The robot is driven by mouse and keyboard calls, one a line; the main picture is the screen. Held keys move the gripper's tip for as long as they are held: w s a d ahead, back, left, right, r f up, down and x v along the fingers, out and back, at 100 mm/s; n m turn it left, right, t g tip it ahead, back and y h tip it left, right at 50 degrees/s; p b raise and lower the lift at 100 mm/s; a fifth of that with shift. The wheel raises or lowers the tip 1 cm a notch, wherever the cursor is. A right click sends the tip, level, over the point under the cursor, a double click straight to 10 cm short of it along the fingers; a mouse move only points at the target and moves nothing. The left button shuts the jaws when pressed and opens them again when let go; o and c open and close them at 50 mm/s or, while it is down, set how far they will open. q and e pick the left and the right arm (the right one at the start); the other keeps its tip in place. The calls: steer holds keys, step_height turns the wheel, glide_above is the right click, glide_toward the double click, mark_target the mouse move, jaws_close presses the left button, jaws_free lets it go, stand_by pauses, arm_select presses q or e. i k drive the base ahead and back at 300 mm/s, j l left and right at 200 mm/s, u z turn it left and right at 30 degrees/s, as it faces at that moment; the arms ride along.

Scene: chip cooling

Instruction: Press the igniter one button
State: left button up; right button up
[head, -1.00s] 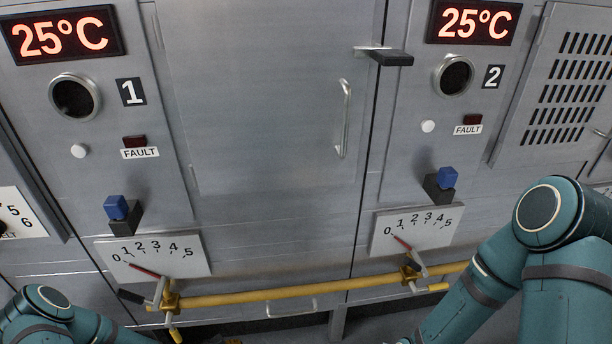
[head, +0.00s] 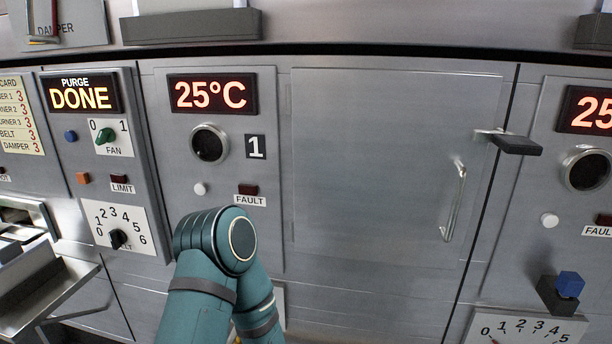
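Panel 1 stands left of centre in the head view, with a 25°C display (head: 211,94), a round dark sight port (head: 209,144) and a number 1 plate (head: 255,147). A small round white button (head: 200,188) sits below the port. A dark, unlit FAULT lamp (head: 248,190) is to its right. No label reading igniter is visible. One of my teal arms rises from the bottom, its rounded joint just below the white button. It covers the lower part of panel 1. Neither of my grippers is in view.
A control panel on the left has a DONE display (head: 80,97), a green fan knob (head: 105,136) and a dial (head: 117,239). A large door (head: 370,160) with a handle stands right of panel 1. Panel 2 has a blue block (head: 569,284). A metal tray (head: 45,285) juts out lower left.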

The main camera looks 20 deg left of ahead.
mark_target(201, 189)
steer(key=u, duration=1.25)
